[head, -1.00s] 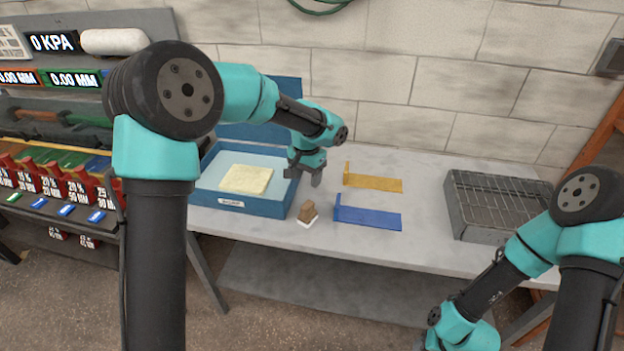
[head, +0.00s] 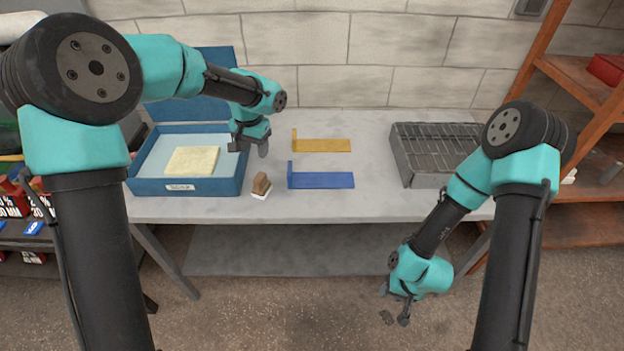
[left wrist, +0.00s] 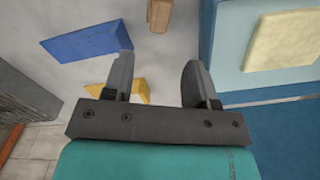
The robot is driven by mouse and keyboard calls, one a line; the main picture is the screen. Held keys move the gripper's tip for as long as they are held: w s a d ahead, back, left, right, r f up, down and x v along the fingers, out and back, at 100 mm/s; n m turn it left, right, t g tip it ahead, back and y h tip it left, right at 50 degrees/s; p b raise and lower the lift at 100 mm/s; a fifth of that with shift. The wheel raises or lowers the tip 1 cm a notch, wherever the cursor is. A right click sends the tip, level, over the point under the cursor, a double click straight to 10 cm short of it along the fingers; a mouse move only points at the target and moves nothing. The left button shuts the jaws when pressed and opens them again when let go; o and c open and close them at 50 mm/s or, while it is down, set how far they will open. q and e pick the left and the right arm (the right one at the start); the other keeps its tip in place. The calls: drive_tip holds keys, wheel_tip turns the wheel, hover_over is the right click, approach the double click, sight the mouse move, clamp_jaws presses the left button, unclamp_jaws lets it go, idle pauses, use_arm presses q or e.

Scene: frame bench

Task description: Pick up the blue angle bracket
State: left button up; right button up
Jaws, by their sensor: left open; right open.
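The blue angle bracket (head: 321,180) lies on the grey bench, its short upright leg at the left end. In the left wrist view the blue bracket (left wrist: 88,42) is beyond the fingers, to the upper left. A yellow bracket (head: 322,145) lies behind it and is partly hidden by a finger in the wrist view. My left gripper (head: 250,146) is open and empty above the bench, left of both brackets and beside the blue box. It also shows in the left wrist view (left wrist: 158,78). My right gripper (head: 395,305) is open and empty, low in front of the bench.
A blue open-lidded box (head: 185,186) with a pale yellow pad (head: 192,160) stands at left. A wooden block on a white base (head: 261,185) sits between box and blue bracket. A grey tray with a wire rack (head: 403,168) stands at right. The bench front is clear.

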use_arm(q)
drive_tip(key=shift+c, duration=0.5)
wheel_tip(320, 180, up, 2)
drive_tip(key=n, duration=0.4)
hover_over(289, 168)
drive_tip(key=shift+s+d+r, duration=0.15)
drive_tip(key=shift+s+r, duration=0.05)
drive_tip(key=shift+s, duration=0.25)
drive_tip(key=shift+f, duration=0.1)
wheel_tip(289, 168, down, 11)
drive_tip(key=shift+f, duration=0.55)
drive_tip(key=shift+w+f, duration=0.25)
drive_tip(key=shift+f, duration=1.05)
drive_tip(key=shift+w+f, duration=0.2)
drive_tip(key=shift+f, duration=1.1)
